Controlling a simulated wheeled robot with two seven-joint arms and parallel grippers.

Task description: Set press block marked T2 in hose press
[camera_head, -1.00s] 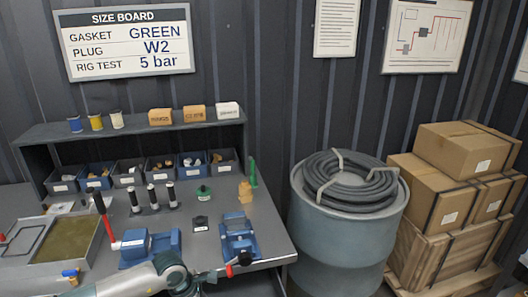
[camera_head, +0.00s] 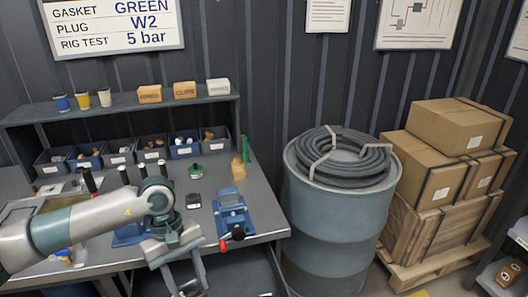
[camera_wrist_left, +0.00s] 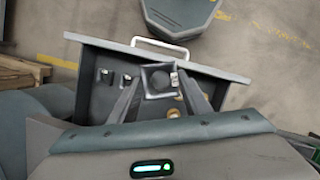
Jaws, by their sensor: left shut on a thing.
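My left gripper (camera_wrist_left: 160,98) is shut on a dark square block (camera_wrist_left: 157,78) with a small white label; its marking is too small to read. The gripper hangs over an open drawer (camera_wrist_left: 225,88) below the bench top. In the head view the left gripper (camera_head: 186,278) is low, in front of the bench edge, and the block cannot be made out. A blue device with a red-ended handle (camera_head: 232,212) stands at the bench's right. Another blue device (camera_head: 128,236) is mostly behind my left arm. I cannot tell which is the hose press. My right gripper is not in view.
Other small blocks (camera_wrist_left: 105,76) and brass-coloured pieces (camera_wrist_left: 173,112) lie in the drawer. A small dark labelled block (camera_head: 194,201), a green item (camera_head: 195,173) and a wooden piece (camera_head: 238,169) stand on the bench. A drum with coiled hose (camera_head: 335,225) is to the right.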

